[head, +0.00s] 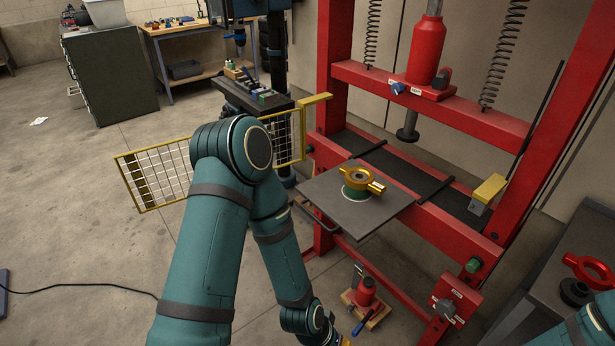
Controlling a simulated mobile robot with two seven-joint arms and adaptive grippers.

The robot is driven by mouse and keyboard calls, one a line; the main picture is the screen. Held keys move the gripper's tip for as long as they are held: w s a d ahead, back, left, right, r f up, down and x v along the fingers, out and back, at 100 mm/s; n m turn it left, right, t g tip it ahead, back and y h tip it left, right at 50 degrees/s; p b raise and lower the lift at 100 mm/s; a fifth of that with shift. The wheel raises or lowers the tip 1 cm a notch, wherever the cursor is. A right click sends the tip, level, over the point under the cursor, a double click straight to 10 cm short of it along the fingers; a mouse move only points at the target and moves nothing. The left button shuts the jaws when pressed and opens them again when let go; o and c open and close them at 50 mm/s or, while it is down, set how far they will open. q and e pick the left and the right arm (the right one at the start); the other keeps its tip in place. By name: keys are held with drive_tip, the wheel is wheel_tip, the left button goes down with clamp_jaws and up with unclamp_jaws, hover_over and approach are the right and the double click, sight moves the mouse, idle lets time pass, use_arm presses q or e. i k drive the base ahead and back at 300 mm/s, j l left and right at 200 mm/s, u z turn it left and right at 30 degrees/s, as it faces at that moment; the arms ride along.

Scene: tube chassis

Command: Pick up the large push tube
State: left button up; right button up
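I cannot make out a part that is plainly the large push tube. A gold ring-shaped part with side lugs (361,179) sits on a green-edged round piece on the grey press plate (320,198). On the dark bench at the right are a red ring-shaped part with lugs (590,270) and a short black cylindrical part (576,292).
The red press frame (330,110) stands in the middle and right, with a red ram cylinder (426,50) above. A yellow mesh guard (158,176) is behind my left arm. A red bottle jack (366,290) stands low by the press. Open floor lies left.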

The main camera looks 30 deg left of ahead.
sight(575, 293)
drive_tip(key=u, duration=0.45)
drive_tip(key=z, duration=1.5)
